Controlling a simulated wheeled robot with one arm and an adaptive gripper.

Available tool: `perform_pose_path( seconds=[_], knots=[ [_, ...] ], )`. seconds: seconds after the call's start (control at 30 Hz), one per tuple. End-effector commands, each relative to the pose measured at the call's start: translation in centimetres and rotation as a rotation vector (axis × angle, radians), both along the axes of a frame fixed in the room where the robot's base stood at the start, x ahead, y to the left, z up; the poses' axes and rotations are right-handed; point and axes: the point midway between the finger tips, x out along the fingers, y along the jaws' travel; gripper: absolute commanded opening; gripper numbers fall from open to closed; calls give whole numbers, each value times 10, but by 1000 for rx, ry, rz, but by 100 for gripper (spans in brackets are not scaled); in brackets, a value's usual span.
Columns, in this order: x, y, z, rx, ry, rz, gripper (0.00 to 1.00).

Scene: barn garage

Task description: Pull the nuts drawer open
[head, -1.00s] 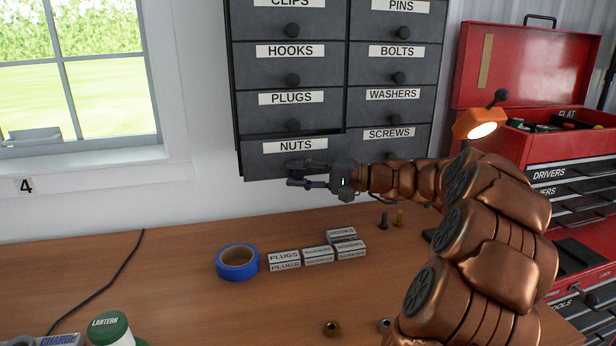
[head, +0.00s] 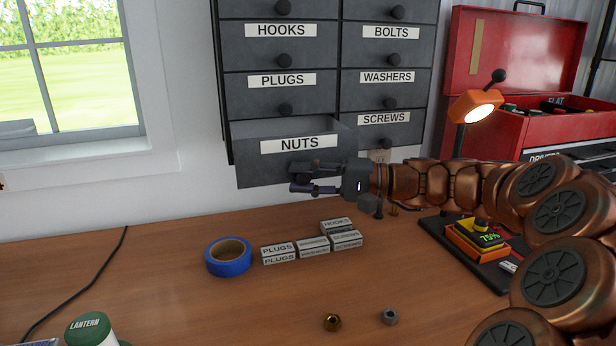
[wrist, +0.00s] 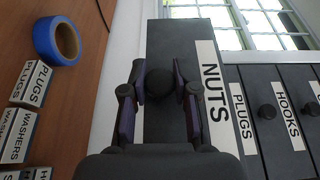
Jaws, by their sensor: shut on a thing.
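The nuts drawer (head: 262,152) is at the bottom left of the grey wall cabinet and stands pulled out past the drawers above it. Its label also shows in the wrist view (wrist: 216,95). My gripper (head: 298,180) is at the drawer's front, below the label. In the wrist view its two fingers (wrist: 160,88) are closed around the dark round knob (wrist: 161,82) from both sides. The fingers hide part of the knob in the head view. The inside of the drawer shows only as a narrow strip at its top.
An orange lamp (head: 476,106) and a red toolbox (head: 550,130) stand on the right.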

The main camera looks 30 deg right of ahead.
Motion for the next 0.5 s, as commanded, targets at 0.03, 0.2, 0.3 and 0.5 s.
perform_pose_path(
  seconds=[0.03, 0.2, 0.3, 0.5],
  knots=[
    [0, 0, 1, 1, -1, -1, 0],
    [0, 0, 0, 0, 0, -1, 34],
    [0, 0, 0, 0, 0, -1, 44],
    [0, -1, 0, 1, 1, -2, 53]
  ],
)
